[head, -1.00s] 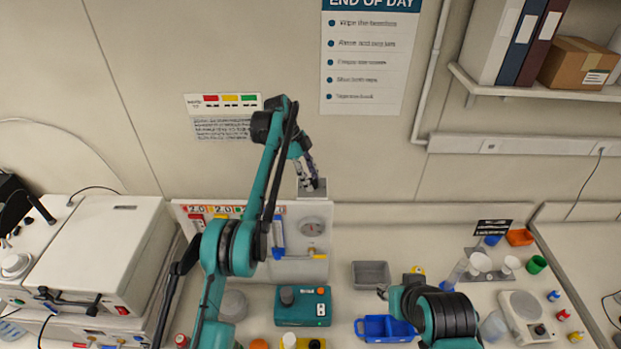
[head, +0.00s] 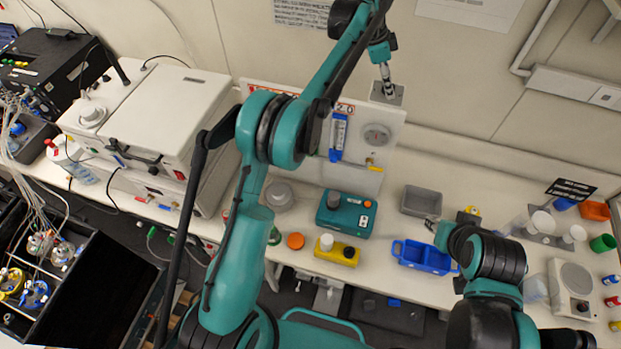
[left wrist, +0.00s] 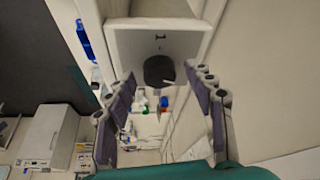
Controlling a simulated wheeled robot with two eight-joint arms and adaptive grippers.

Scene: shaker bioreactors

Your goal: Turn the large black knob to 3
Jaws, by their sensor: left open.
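A large black knob (left wrist: 158,70) with a short light pointer mark sits on a pale panel (left wrist: 128,42) in the left wrist view. The number it points to is not readable. My left gripper (left wrist: 160,118) is open, with its fingers spread to either side of the knob's line and nothing between them. In the head view my left gripper (head: 387,84) is close to a grey box (head: 397,97) at the top of the white wall panel; the knob is not clearly seen there. My right gripper (head: 432,223) is small and partly hidden near the bench.
Below the panel are a teal device with a dark knob (head: 333,198), a yellow block (head: 337,251), a grey tray (head: 420,202) and a blue tray (head: 424,257). A white machine (head: 165,105) stands to the left. A scale (head: 573,290) is at right.

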